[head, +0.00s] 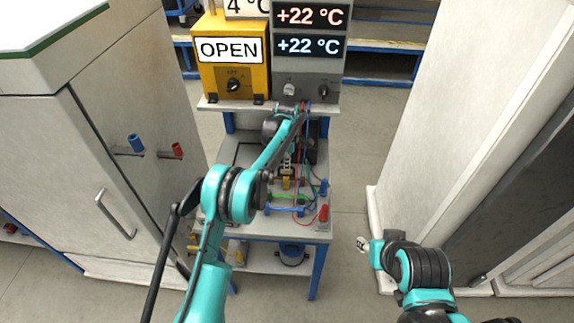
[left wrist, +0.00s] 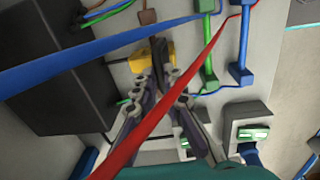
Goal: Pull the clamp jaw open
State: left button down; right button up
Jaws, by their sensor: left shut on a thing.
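My left arm reaches over the bench in the head view, and my left gripper (head: 287,176) points down at the bench top. In the left wrist view its two dark grey fingers (left wrist: 159,62) come together at a small yellow clamp part (left wrist: 140,59). The gripper is shut on this part, which also shows in the head view (head: 287,184). The fingers hide some of it, so I cannot tell how far the jaw stands open. A brown block (left wrist: 148,17) lies just beyond it.
A red cable (left wrist: 170,110) and a blue cable (left wrist: 80,55) cross close to the left wrist camera. A black box (left wrist: 60,85) stands beside the fingers. A green bar (left wrist: 208,50) lies on the other side. A yellow OPEN box (head: 232,75) stands behind the bench top.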

aim_at(287, 172)
pick_arm(q)
jog(key=shift+w+r+g+p, duration=0.3)
jog(key=shift+w+g+p, duration=0.2)
jog(key=shift+g, duration=0.2)
jog(key=c, duration=1.6)
grip_release()
jog(key=shift+r, duration=0.1)
notch_tip(287, 172, up, 7)
jog(key=shift+w, duration=0.2)
